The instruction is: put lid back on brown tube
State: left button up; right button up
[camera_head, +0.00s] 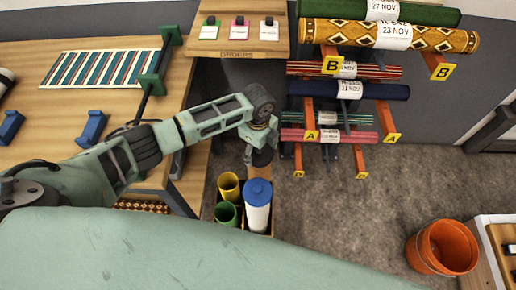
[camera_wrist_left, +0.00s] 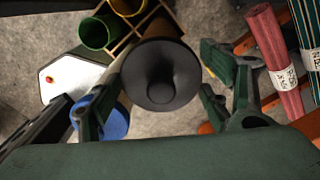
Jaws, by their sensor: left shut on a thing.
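The brown tube (camera_head: 262,158) stands in the back right of a divided crate, mostly hidden under my left gripper (camera_head: 262,138) in the head view. In the left wrist view a round black lid (camera_wrist_left: 160,76) with a central knob lies between the fingers of my left gripper (camera_wrist_left: 158,108). The gripper is shut on this lid. Brown tube wall (camera_wrist_left: 162,29) shows just behind the lid. The lid is over the tube's end; I cannot tell if it is seated or held just above. My right gripper is not in view.
The crate also holds a yellow tube (camera_head: 229,186), a green tube (camera_head: 226,213) and a white tube with a blue lid (camera_head: 258,192). Rolled rugs (camera_head: 390,37) hang on a rack to the right. An orange bucket (camera_head: 442,247) stands on open floor.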

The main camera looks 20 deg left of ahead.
pick_arm(q)
jog(key=o, duration=1)
jog(key=shift+o, duration=0.9)
jog(key=shift+r, duration=0.15)
jog(key=shift+r+p, duration=3.4)
jog(key=shift+p, duration=0.25)
jog(key=shift+f, duration=0.1)
jog(key=shift+c, duration=0.5)
grip_shut()
